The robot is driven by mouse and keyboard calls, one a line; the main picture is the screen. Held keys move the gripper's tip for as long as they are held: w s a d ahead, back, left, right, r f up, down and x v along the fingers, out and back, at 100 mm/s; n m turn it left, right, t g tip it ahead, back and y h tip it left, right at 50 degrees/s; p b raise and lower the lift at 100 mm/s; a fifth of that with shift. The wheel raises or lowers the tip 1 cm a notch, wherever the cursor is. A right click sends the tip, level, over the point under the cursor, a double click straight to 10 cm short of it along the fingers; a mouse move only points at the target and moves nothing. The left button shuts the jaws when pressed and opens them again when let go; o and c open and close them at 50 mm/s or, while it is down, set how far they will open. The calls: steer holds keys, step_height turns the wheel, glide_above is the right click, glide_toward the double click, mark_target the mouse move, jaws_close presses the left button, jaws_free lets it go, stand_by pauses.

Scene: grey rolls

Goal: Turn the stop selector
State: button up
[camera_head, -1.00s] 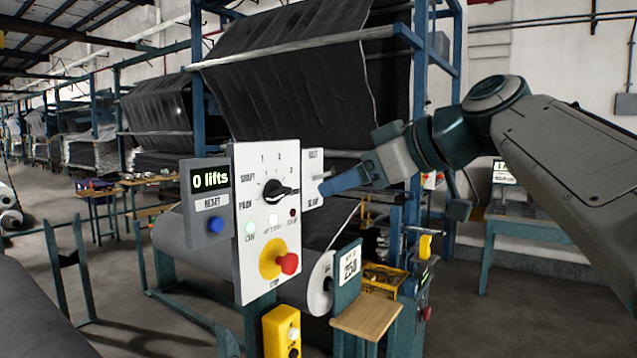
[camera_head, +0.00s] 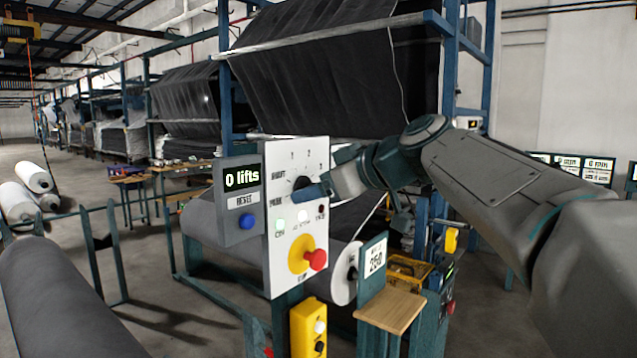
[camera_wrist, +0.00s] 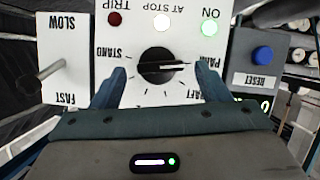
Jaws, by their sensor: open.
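The stop selector is a round black knob (camera_wrist: 163,66) on a white panel (camera_wrist: 235,25); the wrist view sees it upside down. A pale line on the knob runs toward the PARK word; STAND is at the opposite side. My gripper (camera_wrist: 160,80) is open, with one blue finger on each side of the knob. Whether the fingers touch it I cannot tell. In the head view my gripper (camera_head: 313,193) is at the panel face and partly covers the knob (camera_head: 299,183).
Below the knob are the green ON lamp, pale AT STOP lamp, dark red TRIP lamp and a red stop button (camera_head: 316,260). A SLOW/FAST lever (camera_wrist: 42,76) is close beside.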

steer(key=shift+w+a+f, duration=0.1)
steer(key=shift+a, duration=0.05)
steer(key=c, duration=1)
steer(key=shift+a, duration=0.1)
steer(key=shift+o, duration=0.2)
